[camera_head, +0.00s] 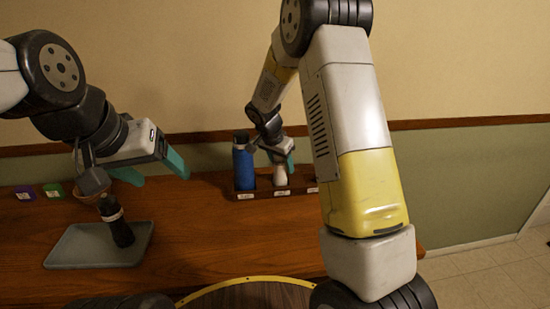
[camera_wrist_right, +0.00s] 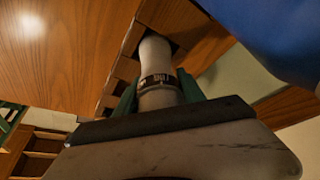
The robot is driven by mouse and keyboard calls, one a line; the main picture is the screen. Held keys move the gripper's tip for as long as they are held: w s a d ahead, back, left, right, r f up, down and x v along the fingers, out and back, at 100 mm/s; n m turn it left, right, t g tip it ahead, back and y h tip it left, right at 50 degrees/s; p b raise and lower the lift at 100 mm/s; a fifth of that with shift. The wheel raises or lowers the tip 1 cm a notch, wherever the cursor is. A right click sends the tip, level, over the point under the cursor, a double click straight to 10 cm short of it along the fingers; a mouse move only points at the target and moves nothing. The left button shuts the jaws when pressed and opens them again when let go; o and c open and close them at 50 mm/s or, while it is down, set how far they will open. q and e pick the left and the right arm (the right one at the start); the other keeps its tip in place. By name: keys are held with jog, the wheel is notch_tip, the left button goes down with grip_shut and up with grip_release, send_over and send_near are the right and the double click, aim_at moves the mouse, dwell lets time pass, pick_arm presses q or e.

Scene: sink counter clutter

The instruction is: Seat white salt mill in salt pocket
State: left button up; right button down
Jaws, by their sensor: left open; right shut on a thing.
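The white salt mill (camera_head: 280,177) is upright at the middle pocket of the wooden rack (camera_head: 246,195) on the counter. My right gripper (camera_head: 279,160) is shut on the mill from above. In the right wrist view the mill (camera_wrist_right: 155,60), with a dark lettered band, sits between the teal fingers (camera_wrist_right: 157,92). Its far end reaches a dark opening in the rack (camera_wrist_right: 128,68). I cannot tell whether its base rests on the pocket floor. My left gripper (camera_head: 157,171) is open and empty above the counter.
A blue bottle (camera_head: 244,168) stands in the rack's left pocket, close beside the mill. Counter between tray and rack is clear.

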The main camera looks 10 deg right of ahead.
jog(key=c, duration=0.7)
grip_release()
jog(key=shift+f, duration=0.15)
jog(key=v, duration=1.2)
jog(key=s+d+r+n+y, duration=0.2)
jog(key=s+d+r, duration=0.1)
jog(key=s+r, duration=0.3)
jog(key=s+r+n+t+y, duration=0.1)
jog(key=s+r+n, duration=0.1)
jog(key=s, duration=0.9)
jog(key=s+r+n+t+y, duration=0.2)
jog(key=s+n, duration=0.3)
jog(key=s, duration=0.6)
jog(key=shift+s+d+r+n, duration=0.2)
jog(key=shift+d+r+n, duration=0.05)
jog(key=shift+d+n, duration=0.05)
